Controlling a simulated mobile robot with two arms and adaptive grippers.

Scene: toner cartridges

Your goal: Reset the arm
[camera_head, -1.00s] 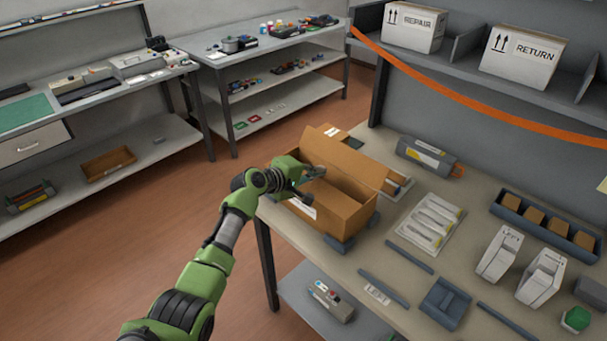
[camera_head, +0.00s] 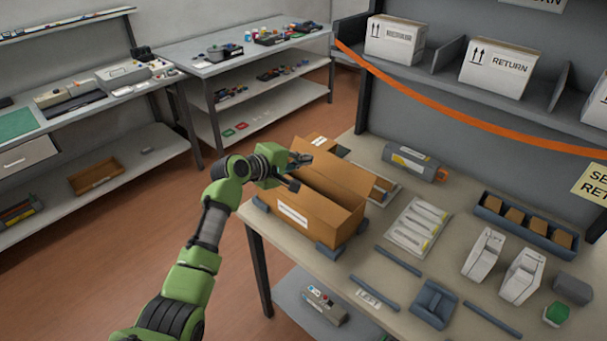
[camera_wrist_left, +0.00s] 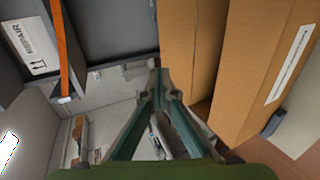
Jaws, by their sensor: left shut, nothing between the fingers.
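My left arm comes in from the lower left of the head view, and its gripper (camera_head: 299,160) is above the far left part of an open cardboard box (camera_head: 315,204). The gripper is shut and empty. In the left wrist view the closed green fingers (camera_wrist_left: 158,80) point along the side of the box (camera_wrist_left: 255,60), which fills the upper right; I cannot tell whether they touch it. My right gripper is not in view.
The box stands in dark corner holders at the table's (camera_head: 385,232) left edge. A grey toner cartridge (camera_head: 412,163), a white tray (camera_head: 416,228), two white units and a blue-grey crate (camera_head: 528,226) lie to the right. An orange strap (camera_head: 450,112) crosses the shelf front.

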